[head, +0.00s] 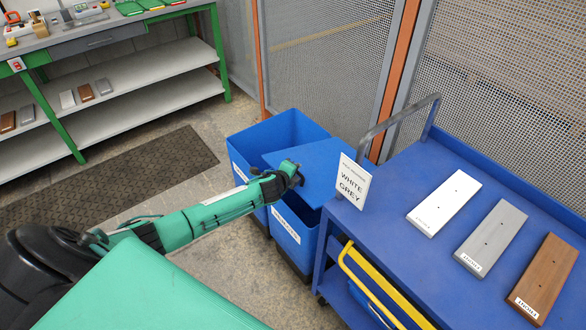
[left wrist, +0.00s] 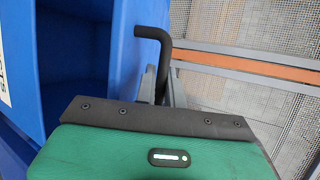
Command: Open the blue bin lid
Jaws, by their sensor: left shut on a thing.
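Two blue bins stand side by side on the floor in the head view, a rear bin (head: 243,143) and a front bin (head: 289,238). A blue lid (head: 322,160) stands tilted up over the front bin, and part of that bin's inside shows below it. My left gripper (head: 291,173) is at the lid's left side. In the left wrist view, my left gripper (left wrist: 160,88) is shut on a black bent handle (left wrist: 153,33) beside the blue lid (left wrist: 120,40). The open bin inside (left wrist: 62,65) shows at left. My right gripper is not in view.
A blue cart (head: 425,245) with white, grey and brown boards stands close right of the bins. A mesh fence (head: 325,75) is behind. A green-framed workbench (head: 130,35) stands back left.

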